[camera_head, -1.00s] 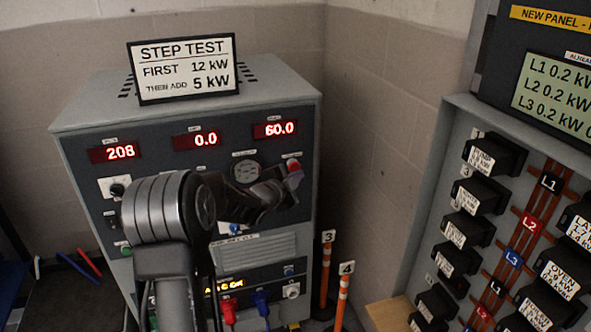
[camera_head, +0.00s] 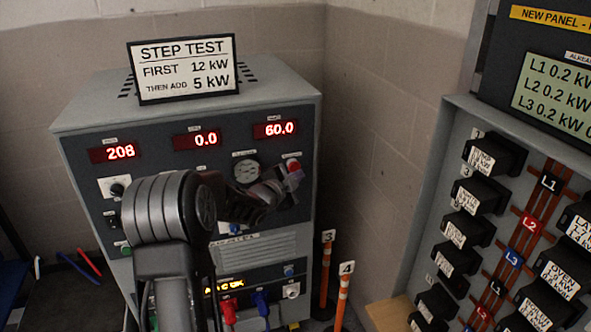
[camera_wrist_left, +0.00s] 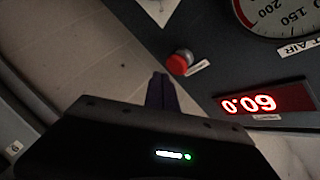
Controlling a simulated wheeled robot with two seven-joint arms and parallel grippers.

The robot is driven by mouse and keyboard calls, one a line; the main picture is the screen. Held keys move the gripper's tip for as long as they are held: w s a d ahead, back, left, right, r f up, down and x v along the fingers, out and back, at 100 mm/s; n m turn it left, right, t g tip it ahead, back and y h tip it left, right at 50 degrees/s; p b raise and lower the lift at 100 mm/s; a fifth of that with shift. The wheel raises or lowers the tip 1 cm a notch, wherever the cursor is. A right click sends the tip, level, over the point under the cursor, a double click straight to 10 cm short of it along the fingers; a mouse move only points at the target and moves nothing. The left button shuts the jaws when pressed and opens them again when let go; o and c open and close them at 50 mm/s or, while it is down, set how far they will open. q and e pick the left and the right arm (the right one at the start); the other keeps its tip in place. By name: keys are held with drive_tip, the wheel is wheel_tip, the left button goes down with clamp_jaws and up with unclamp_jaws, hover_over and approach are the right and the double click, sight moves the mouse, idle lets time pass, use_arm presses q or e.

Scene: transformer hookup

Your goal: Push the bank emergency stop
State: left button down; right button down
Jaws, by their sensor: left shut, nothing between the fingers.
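The bank emergency stop is a red mushroom button (camera_head: 293,167) at the upper right of the grey load bank's front panel, below the 60.0 display. It also shows in the left wrist view (camera_wrist_left: 179,64), standing out from the dark panel. My left gripper (camera_head: 287,181) is in front of the panel at the button, partly covering it in the head view. In the left wrist view its dark fingers (camera_wrist_left: 160,80) are shut and empty, with the tips just beside the button in the picture. I cannot tell whether they touch it. My right gripper is not in view.
The load bank (camera_head: 190,110) carries a step test sign (camera_head: 183,68) on top. A round gauge (camera_head: 246,170) is left of the button. Orange numbered posts (camera_head: 342,302) stand right of the bank. A breaker panel (camera_head: 440,180) stands farther right.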

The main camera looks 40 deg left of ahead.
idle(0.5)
use_arm(q)
drive_tip(key=shift+w+a, duration=0.25)
drive_tip(key=shift+a, duration=0.15)
drive_tip(key=shift+w+a, duration=0.25)
drive_tip(key=shift+a, duration=0.1)
idle(0.7)
drive_tip(key=shift+s+d+b, duration=0.5)
drive_tip(key=shift+d+b, duration=0.25)
drive_tip(key=shift+b, duration=0.15)
